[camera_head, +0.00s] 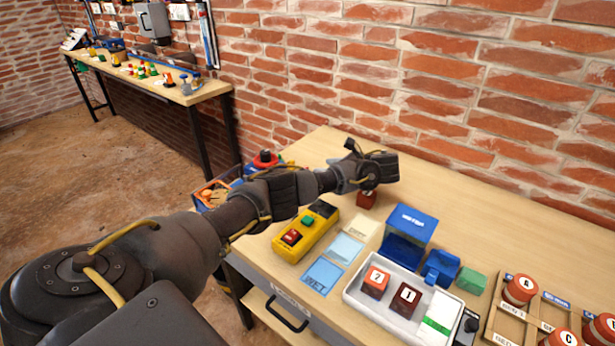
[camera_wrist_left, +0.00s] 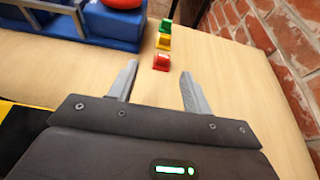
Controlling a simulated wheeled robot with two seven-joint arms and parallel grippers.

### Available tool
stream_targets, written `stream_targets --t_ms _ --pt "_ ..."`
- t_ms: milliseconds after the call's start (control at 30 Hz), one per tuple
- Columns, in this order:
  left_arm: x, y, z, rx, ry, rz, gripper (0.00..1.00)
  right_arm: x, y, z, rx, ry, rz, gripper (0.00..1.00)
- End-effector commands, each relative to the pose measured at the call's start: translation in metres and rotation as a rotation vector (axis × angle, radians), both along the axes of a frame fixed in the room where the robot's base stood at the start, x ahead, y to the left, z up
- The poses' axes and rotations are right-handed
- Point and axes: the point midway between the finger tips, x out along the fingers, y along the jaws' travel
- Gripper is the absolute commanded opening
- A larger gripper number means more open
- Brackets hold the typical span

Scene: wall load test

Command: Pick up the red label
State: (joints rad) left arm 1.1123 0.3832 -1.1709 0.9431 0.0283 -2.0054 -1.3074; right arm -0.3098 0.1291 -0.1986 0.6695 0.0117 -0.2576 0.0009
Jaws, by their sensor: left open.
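The red label (camera_wrist_left: 161,62) is a small red piece on the wooden table (camera_wrist_left: 228,80), nearest in a row with a yellow label (camera_wrist_left: 163,41) and a green label (camera_wrist_left: 165,25). My left gripper (camera_wrist_left: 159,70) is open and empty in the left wrist view. Its fingers frame the red label, which appears centred just past the tips and not gripped. In the head view my left gripper (camera_head: 352,150) is over the table's far part, and I cannot make out the label there. My right gripper is not in view.
A blue unit with a red knob (camera_wrist_left: 118,3) stands left of the row; a brick wall (camera_wrist_left: 265,40) is on the right. In the head view are a yellow button box (camera_head: 304,236), a white tray (camera_head: 356,297) with cubes, and a dark red block (camera_head: 367,200) below my wrist.

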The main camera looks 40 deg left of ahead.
Motion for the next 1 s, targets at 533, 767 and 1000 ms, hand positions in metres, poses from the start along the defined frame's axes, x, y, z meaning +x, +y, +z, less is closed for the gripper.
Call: stream_targets --t_ms 533,767,1000 --pt "-0.002 0.024 -0.028 0.001 0.002 0.004 0.49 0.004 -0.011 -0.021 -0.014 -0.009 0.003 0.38" --pt "-0.002 0.050 -0.037 0.000 0.002 0.002 0.49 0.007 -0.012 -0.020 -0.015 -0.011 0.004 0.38" --pt "-0.001 0.057 -0.040 0.000 0.002 0.004 0.49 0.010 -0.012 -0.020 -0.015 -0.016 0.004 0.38"
